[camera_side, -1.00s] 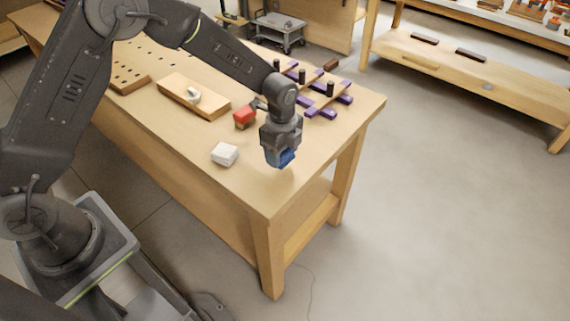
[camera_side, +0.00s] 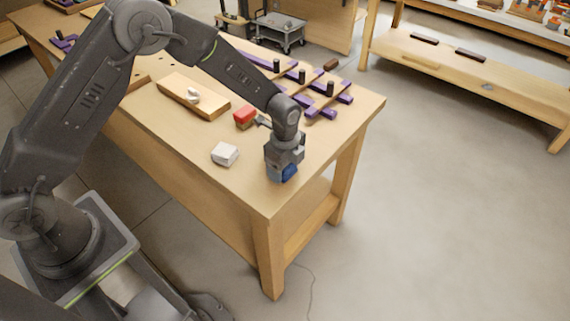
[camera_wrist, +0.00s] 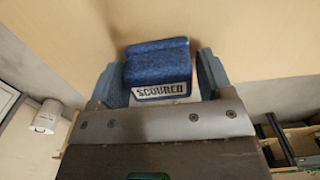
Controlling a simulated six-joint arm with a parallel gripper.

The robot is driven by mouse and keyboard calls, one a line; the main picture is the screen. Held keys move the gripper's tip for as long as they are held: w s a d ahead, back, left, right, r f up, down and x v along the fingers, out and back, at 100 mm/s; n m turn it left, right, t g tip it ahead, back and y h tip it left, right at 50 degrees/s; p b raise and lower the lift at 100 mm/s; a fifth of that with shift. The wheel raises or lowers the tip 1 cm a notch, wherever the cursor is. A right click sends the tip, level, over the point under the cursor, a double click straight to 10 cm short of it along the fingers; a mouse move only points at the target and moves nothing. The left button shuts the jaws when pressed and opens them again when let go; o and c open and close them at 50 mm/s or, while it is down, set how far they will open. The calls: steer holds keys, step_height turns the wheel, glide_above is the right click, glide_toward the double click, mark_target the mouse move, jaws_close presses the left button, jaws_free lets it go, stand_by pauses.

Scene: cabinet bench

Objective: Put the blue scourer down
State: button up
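The blue scourer (camera_side: 289,173) is between the fingers of my gripper (camera_side: 282,178), over the near right corner area of the wooden workbench (camera_side: 245,190). In the wrist view the scourer (camera_wrist: 158,62) is a blue block with a white lettered label. One finger of my gripper (camera_wrist: 162,78) is on each side of it, and the gripper looks shut on it. The scourer is low over the bench top; I cannot tell whether its underside touches the wood. The gripper hides part of it in the side view.
A white block (camera_side: 225,154) and a red block (camera_side: 244,117) stand left of my gripper. A wooden board with a white piece (camera_side: 194,97) lies farther back. Purple bars with dark posts (camera_side: 318,98) are behind. Bare bench top surrounds the gripper; the bench edge is close in front.

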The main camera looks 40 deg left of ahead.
steer(key=shift+o, duration=1.1)
steer(key=s+a+r+n+t, duration=0.1)
steer(key=s+r+n, duration=0.1)
steer(key=r, duration=0.8)
steer(key=s+a+r+n, duration=0.1)
steer(key=s+r, duration=0.1)
steer(key=r, duration=0.8)
steer(key=s+a+r+n+t, duration=0.1)
steer(key=s+a+r+n, duration=0.1)
steer(key=s+n, duration=0.3)
steer(key=s+a+r+n+t, duration=0.2)
steer(key=s+r+n, duration=0.2)
steer(key=s, duration=0.5)
steer(key=s+a+r+n+t, duration=0.1)
steer(key=s+a+r+n, duration=0.2)
steer(key=s+n, duration=0.3)
steer(key=shift+s+t, duration=0.3)
steer(key=shift+s, duration=0.55)
